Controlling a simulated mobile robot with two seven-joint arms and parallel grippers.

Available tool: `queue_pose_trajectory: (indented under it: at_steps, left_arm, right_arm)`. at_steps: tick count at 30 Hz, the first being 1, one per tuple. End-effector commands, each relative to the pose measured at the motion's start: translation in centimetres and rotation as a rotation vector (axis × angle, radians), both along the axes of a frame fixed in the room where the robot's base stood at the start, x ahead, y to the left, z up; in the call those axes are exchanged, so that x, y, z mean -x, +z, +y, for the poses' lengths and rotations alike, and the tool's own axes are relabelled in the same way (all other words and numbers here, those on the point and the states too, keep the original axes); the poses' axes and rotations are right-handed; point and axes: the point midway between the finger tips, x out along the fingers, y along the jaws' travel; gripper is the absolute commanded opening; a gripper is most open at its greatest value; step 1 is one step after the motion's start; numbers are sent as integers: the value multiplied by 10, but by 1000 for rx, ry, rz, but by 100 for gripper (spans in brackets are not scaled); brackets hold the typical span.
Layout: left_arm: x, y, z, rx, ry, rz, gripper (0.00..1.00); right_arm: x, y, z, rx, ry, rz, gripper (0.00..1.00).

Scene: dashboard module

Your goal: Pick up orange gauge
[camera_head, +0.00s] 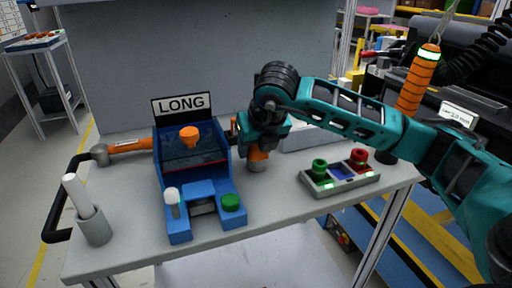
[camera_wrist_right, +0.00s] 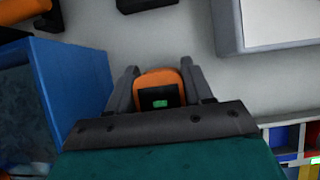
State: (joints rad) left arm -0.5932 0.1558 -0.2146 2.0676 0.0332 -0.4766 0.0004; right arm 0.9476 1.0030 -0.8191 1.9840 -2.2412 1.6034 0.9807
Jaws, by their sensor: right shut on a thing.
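The orange gauge (camera_wrist_right: 158,80) sits between the two grey fingers of my right gripper in the right wrist view. Its dark face with a small green display points toward the camera. In the head view my right gripper (camera_head: 258,146) points down just right of the blue module, and the gauge's orange body (camera_head: 258,157) shows below it. My right gripper is shut on the gauge. Whether the gauge's lower end touches the table cannot be told. My left gripper is not in view.
The blue module (camera_head: 172,184) with a LONG sign (camera_head: 181,103) stands left of the gripper. A tray (camera_head: 322,184) with green, blue and red parts lies to the right. A grey holder (camera_head: 95,230) with a white rod stands at the front left of the table (camera_head: 270,205).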

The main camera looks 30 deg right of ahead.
Motion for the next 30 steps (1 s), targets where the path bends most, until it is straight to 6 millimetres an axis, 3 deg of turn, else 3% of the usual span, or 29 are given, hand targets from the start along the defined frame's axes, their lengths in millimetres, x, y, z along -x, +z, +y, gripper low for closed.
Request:
queue_pose_trajectory:
  at_steps: [8,15,21,30]
  left_arm:
    - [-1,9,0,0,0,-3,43]
    - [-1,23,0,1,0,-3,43]
    - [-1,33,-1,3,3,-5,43]
    - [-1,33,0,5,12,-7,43]
  right_arm:
    - [-1,43,1,-1,1,-8,17]
    - [-1,114,1,-2,1,-8,17]
    - [-1,163,0,-2,1,-6,17]
    - [0,196,0,-1,0,-1,17]
